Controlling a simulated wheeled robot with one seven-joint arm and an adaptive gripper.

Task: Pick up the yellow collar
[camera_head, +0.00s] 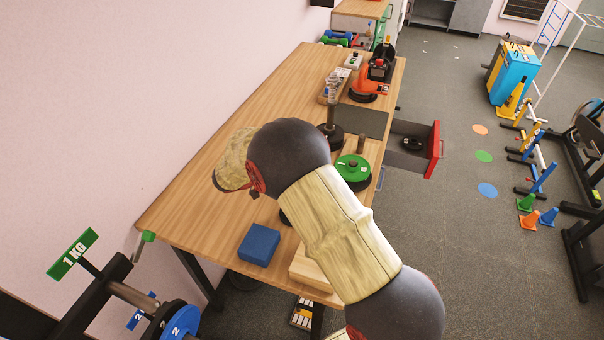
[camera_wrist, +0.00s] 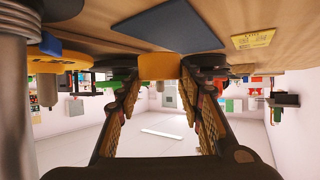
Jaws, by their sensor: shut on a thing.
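The yellow collar (camera_wrist: 158,66) sits between the two fingertips of my gripper (camera_wrist: 159,78) in the wrist view, which looks upside down. My gripper is shut on it, one finger at each side. The collar is close to the wooden table surface; I cannot tell whether it touches it. In the head view my arm covers the collar and nearly all of the gripper.
The wooden table (camera_head: 205,190) bears a blue block (camera_head: 259,245), a light wooden block (camera_head: 312,270) and a green disc (camera_head: 353,168) on dark plates. An orange-and-black tool (camera_head: 376,77) stands farther back. A red-fronted drawer (camera_head: 434,150) is open at the right.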

